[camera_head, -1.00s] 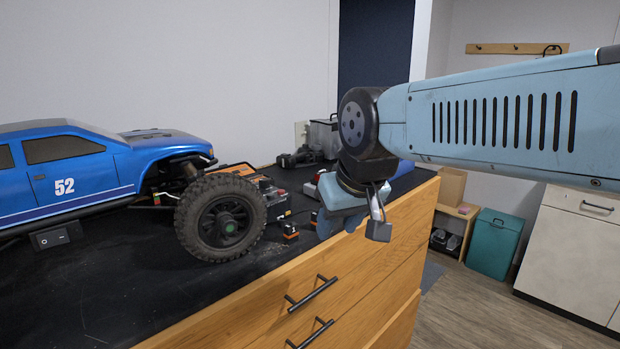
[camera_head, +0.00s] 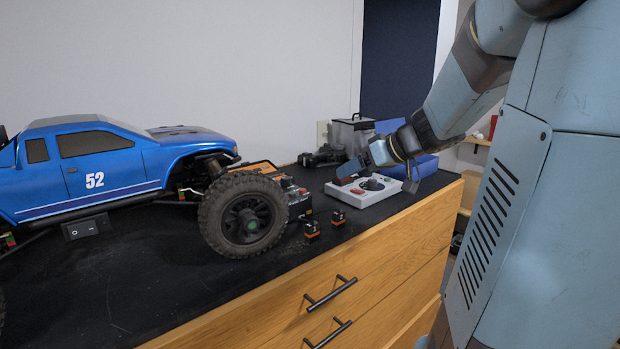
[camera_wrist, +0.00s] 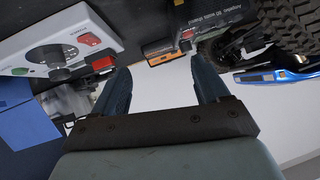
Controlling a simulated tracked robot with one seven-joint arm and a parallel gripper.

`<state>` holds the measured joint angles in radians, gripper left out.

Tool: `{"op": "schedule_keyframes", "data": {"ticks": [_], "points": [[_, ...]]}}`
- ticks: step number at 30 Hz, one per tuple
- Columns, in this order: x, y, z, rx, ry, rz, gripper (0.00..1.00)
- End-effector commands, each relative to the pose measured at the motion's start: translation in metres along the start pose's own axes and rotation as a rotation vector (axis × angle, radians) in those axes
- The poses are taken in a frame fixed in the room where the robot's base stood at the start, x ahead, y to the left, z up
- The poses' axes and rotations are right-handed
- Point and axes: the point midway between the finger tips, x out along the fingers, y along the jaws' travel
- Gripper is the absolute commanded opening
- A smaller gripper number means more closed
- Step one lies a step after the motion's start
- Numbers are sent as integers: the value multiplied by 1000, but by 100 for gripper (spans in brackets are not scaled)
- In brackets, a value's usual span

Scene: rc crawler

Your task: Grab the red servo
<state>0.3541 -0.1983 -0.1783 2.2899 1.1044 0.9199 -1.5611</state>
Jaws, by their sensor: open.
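A small red block, which looks like the red servo (camera_head: 350,168), shows beside the white control panel (camera_head: 362,191) on the black countertop. In the wrist view the red block (camera_wrist: 103,63) lies just past the panel's edge, close to the tip of the left finger and outside the gap between the fingers. My gripper (camera_head: 366,161) is open and reaches down over the back of the panel. In the wrist view my gripper (camera_wrist: 160,70) has nothing between its fingers. The head view partly hides the red block behind the fingers.
The blue toy truck (camera_head: 105,165) fills the left of the counter. An orange-topped box (camera_wrist: 165,47) lies past the fingertips. A blue bin (camera_head: 423,167) stands right of my gripper.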

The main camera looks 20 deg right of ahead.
Motion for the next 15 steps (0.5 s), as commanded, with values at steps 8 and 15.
{"op": "schedule_keyframes", "data": {"ticks": [8,15], "points": [[-6,93,-12,-95,168,124,74],[1,114,-15,-126,197,159,74]]}}
